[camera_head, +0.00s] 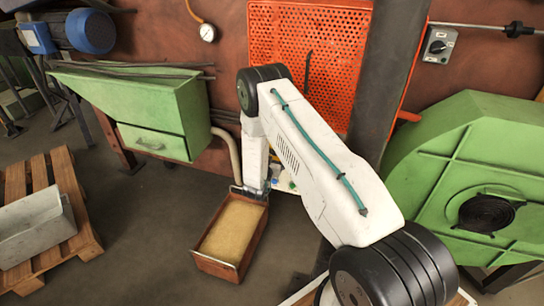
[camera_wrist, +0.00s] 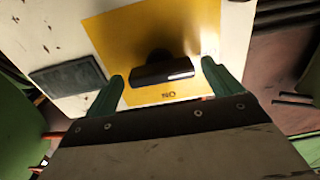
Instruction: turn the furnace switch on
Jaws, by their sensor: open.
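In the wrist view, a black bar-shaped switch handle (camera_wrist: 162,73) stands on a yellow plate (camera_wrist: 118,35) fixed to a pale panel (camera_wrist: 45,20). The handle lies nearly level across the picture. Below it are letters that read as NO in this view, which could be ON upside down. My gripper (camera_wrist: 162,76) is open, with one green fingertip on each side of the handle's ends. I cannot tell whether either finger touches it. In the head view my arm hides the handle, and only a bit of the panel shows beside my wrist.
A tray of yellowish grain (camera_head: 232,228) lies on the floor just below my wrist. A green hopper (camera_head: 150,105) stands left, a green blower housing (camera_head: 470,165) right. An orange perforated guard (camera_head: 310,50) is behind my arm. A grey rotary switch box (camera_head: 438,46) hangs at upper right.

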